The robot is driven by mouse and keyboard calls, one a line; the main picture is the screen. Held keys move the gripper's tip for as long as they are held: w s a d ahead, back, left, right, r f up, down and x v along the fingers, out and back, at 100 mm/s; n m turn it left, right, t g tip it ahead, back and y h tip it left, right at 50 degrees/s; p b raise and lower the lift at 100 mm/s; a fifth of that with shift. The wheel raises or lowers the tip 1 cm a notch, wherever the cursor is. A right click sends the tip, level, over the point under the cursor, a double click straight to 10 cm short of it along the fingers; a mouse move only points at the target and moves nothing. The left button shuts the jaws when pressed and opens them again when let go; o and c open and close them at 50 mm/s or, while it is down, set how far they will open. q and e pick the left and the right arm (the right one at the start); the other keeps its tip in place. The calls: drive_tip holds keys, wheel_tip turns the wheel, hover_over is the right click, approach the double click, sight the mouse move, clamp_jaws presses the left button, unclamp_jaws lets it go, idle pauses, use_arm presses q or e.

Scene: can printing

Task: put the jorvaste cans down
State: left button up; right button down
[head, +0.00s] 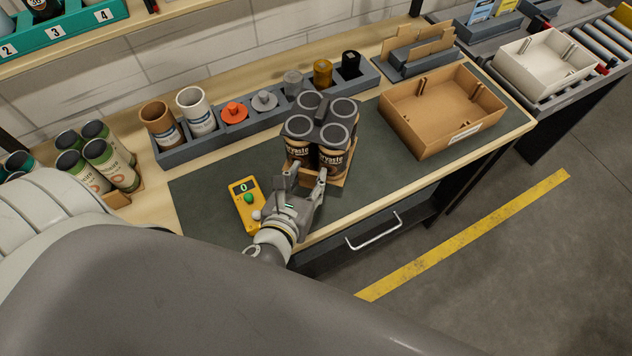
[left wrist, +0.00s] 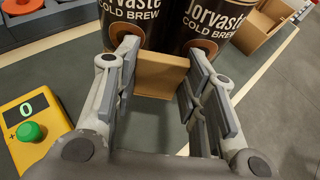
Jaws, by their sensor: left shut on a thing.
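The jorvaste cans (head: 332,157) are several dark cold brew cans with grey lids, standing upright together in a cardboard carrier (head: 340,181). They are over the dark mat (head: 385,179) in the middle of the bench; I cannot tell whether the carrier touches the mat. My left gripper (head: 306,178) is at the carrier's near side, shut on its cardboard end. In the left wrist view the fingers (left wrist: 160,85) stand on both sides of this cardboard panel (left wrist: 161,74), with the can labels (left wrist: 216,18) just behind it. My right gripper is not in view.
A yellow counter (head: 247,203) showing 0 lies left of my gripper. A grey rack (head: 230,142) with cups and lids runs along the back. An empty cardboard box (head: 434,112) stands at the right. Green-labelled cans (head: 97,160) stand at the left. Mat is bare right of the carrier.

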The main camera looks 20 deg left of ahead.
sight(312, 185)
use_arm(q)
drive_tip(key=w+f, duration=0.3)
drive_tip(key=shift+w+d+f, duration=0.1)
drive_tip(key=shift+d+f, duration=0.15)
drive_tip(key=shift+f, duration=1.75)
drive_tip(key=o, duration=1)
drive_tip(key=shift+f, duration=0.1)
